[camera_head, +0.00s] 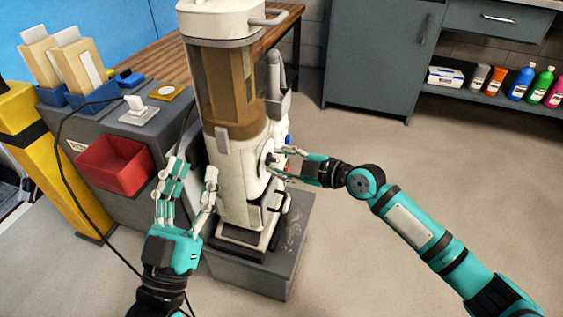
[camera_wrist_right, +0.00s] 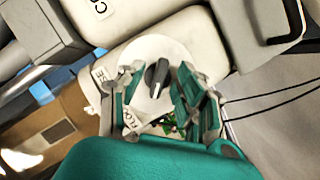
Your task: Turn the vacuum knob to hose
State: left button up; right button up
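The vacuum (camera_head: 237,165) stands upright on a dark grey block, with a white body and a brown see-through canister. Its dark knob (camera_wrist_right: 156,76) sits on a round white dial (camera_wrist_right: 165,47) in the right wrist view. Partly covered labels lie around the dial; I cannot tell which one the knob points to. My right gripper (camera_wrist_right: 160,85) is open, with its fingers on either side of the knob and gaps visible between. In the head view the right gripper (camera_head: 277,165) is at the vacuum's right side. My left gripper (camera_head: 191,180) is open and empty, left of the vacuum.
A grey stand with a red bin (camera_head: 114,165) and blue trays is at the left, beside a yellow post (camera_head: 40,150). A dark cable crosses there. A grey cabinet (camera_head: 378,60) and a shelf of bottles (camera_head: 521,82) stand at the back right. The floor on the right is clear.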

jog(key=shift+c, duration=0.3)
jog(key=shift+r, duration=0.1)
grip_shut()
